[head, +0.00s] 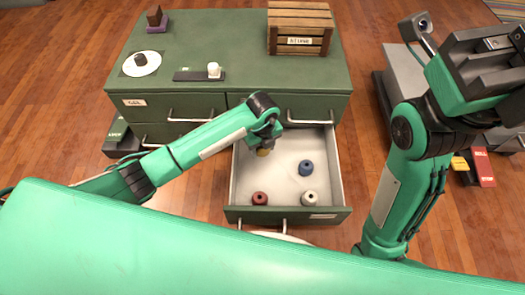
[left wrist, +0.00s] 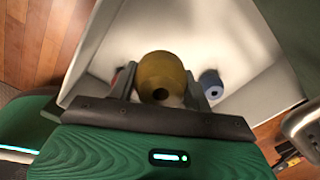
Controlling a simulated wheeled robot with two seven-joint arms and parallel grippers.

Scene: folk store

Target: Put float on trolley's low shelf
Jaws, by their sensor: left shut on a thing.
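My left gripper (head: 264,147) reaches into the open drawer (head: 335,178) of the green cabinet. It is shut on a yellow float (head: 263,152). In the left wrist view the float (left wrist: 160,74) is a rounded ochre piece with a dark hole, held between the two fingers. Beside it in the drawer are a blue piece (head: 305,167), a red one (head: 260,198) and a white one (head: 308,197), all of similar shape. My right gripper (head: 487,62) is raised at the right, apart from everything; its jaws are unclear. I cannot make out the trolley with certainty.
The green cabinet top (head: 210,45) bears a wooden crate (head: 300,28), a white disc (head: 142,63), a white cup-like piece (head: 214,70) and a dark block (head: 156,20). A grey box-like unit (head: 405,72) stands at the right. Wooden floor shows between it and the cabinet.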

